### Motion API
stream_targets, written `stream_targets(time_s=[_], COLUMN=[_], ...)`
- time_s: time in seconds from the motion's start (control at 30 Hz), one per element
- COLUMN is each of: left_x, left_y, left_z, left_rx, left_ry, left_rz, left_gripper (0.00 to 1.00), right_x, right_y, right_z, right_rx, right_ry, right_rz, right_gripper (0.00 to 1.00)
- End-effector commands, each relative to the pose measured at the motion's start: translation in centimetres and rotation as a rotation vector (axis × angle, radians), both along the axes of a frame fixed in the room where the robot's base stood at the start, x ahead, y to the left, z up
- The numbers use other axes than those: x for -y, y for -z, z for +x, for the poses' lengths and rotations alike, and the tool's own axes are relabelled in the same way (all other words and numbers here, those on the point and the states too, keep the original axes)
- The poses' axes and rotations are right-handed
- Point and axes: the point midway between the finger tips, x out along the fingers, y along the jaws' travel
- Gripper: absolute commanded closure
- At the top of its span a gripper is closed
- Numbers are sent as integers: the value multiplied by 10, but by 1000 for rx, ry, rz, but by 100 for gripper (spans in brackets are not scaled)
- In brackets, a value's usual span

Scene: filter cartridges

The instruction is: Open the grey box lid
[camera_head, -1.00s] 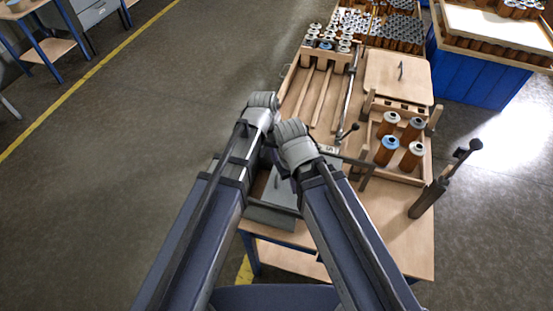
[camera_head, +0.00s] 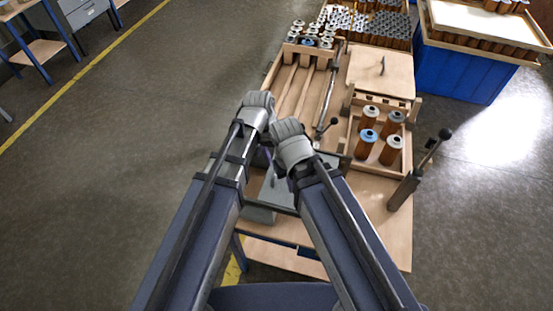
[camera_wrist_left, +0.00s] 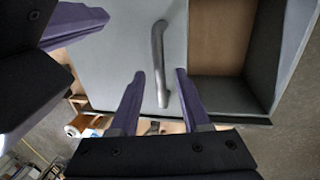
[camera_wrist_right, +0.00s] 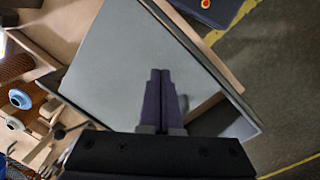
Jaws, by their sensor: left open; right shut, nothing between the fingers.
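The grey box (camera_head: 262,214) stands near the table's front edge, mostly hidden by my arms in the head view. In the left wrist view its flat grey lid (camera_wrist_left: 115,55) has a bar handle (camera_wrist_left: 158,60). Beside the lid, part of the brown interior (camera_wrist_left: 222,38) is uncovered. My left gripper (camera_wrist_left: 158,85) is open, its fingers on either side of the handle's near end; contact cannot be told. My right gripper (camera_wrist_right: 160,75) is shut and empty, its tips over the grey lid surface (camera_wrist_right: 120,55); whether they touch is unclear.
A wooden tray with several brown cartridges (camera_head: 390,150) stands right of my arms. A lever stand (camera_head: 405,188) is at the table's right edge. Behind are wooden rails (camera_head: 300,92), a wooden lid (camera_head: 378,72) and crates of cartridges. A blue crate (camera_head: 460,72) is at the back right.

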Motion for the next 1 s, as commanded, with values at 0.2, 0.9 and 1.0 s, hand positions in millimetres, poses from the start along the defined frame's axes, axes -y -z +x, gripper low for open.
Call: stream_targets(time_s=[0.2, 0.9, 1.0], left_x=[0, -12, -14], left_y=[0, -70, -76], left_z=[0, 4, 5], left_rx=[0, 0, 0], left_ry=[0, 0, 0], left_rz=[0, 0, 0], left_gripper=[53, 53, 53], right_x=[0, 0, 0], right_y=[-1, -70, -76], right_z=[0, 0, 0], right_rx=[0, 0, 0], right_ry=[0, 0, 1], right_rz=[0, 0, 1], right_gripper=[100, 100, 100])
